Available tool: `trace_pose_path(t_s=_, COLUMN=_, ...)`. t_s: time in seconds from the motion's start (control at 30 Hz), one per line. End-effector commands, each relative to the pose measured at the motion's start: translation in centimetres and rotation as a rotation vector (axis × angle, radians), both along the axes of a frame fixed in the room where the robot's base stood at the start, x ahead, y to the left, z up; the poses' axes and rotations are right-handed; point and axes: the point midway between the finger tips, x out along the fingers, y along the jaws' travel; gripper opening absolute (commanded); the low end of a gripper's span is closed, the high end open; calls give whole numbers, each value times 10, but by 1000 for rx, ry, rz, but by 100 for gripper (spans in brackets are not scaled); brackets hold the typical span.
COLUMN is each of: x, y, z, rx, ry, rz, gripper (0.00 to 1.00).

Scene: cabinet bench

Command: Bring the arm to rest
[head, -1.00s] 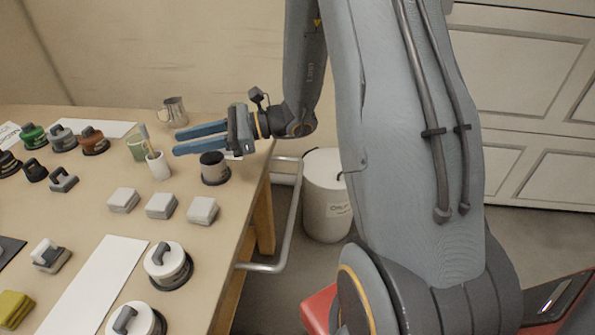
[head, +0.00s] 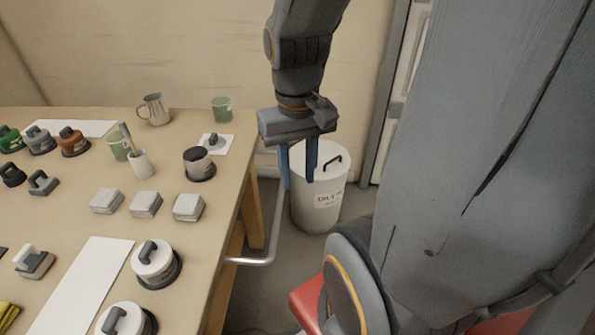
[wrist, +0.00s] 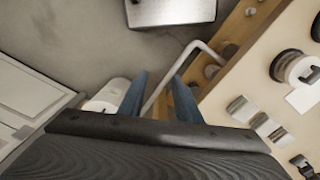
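My gripper (head: 298,180) hangs with its blue fingers pointing down, beyond the right edge of the bench and in front of the white lidded bin. Its fingers are apart with nothing between them. In the wrist view the two fingers of my gripper (wrist: 160,85) also stand apart and empty, with the floor and a bent metal rail behind them. My arm comes down to it from the top of the head view.
The bench (head: 215,237) on the left carries several lidded pots, sponge-like blocks, cups and a metal jug (head: 155,110). The white bin (head: 322,190) stands on the floor close behind my gripper. The metal rail (head: 250,262) juts from the bench's side.

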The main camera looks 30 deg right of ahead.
Motion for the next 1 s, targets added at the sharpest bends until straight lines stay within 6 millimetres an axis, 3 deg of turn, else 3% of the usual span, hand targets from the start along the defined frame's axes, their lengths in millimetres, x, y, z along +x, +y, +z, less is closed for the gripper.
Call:
trace_pose_path(t_s=0.27, x=0, y=6, z=6, rx=3, ry=4, rz=16, gripper=31)
trace_pose_path(t_s=0.5, x=0, y=47, z=34, rx=8, ry=2, rz=142, gripper=31)
trace_pose_path(t_s=0.7, x=-1, y=71, z=44, rx=11, ry=1, rz=212, gripper=31)
trace_pose_path(t_s=1.0, x=-1, y=74, z=42, rx=11, ry=0, rz=221, gripper=31)
